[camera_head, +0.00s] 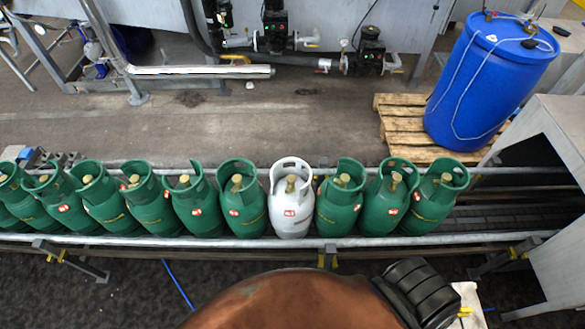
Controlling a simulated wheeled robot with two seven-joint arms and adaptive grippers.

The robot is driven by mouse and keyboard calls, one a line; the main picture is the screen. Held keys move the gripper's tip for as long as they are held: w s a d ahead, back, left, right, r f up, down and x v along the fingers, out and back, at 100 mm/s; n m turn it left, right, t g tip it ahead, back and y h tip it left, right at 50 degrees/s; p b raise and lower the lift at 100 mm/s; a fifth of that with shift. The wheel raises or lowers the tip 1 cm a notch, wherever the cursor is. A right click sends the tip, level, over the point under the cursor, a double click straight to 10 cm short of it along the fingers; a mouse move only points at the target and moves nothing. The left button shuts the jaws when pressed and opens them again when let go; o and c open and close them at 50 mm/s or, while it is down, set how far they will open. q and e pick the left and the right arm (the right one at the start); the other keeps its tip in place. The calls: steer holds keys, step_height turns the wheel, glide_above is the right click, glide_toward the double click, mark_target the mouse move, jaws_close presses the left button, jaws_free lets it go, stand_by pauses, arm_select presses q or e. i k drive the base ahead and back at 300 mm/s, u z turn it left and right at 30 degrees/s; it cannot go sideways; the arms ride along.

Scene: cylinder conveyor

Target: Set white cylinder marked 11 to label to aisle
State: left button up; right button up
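The white cylinder (291,215) stands upright in a row of green cylinders on the conveyor (480,240), right of the middle of the row. Its open collar handle and brass-coloured valve (291,184) are on top. A small red and white label (289,213) shows on its near side, facing my camera; its marking is too small to read. Green cylinders stand close on both sides of it, one on the left (242,205) and one on the right (338,205). Neither of my grippers is in view.
Rails run along the near and far sides of the conveyor. Its right end is free of cylinders. A blue drum (490,85) stands on a wooden pallet (400,120) at the back right. Pipes and valves (275,40) line the back. Bare floor (250,115) lies behind the conveyor.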

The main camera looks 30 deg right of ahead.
mark_target(291, 207)
steer(key=z, duration=1.2)
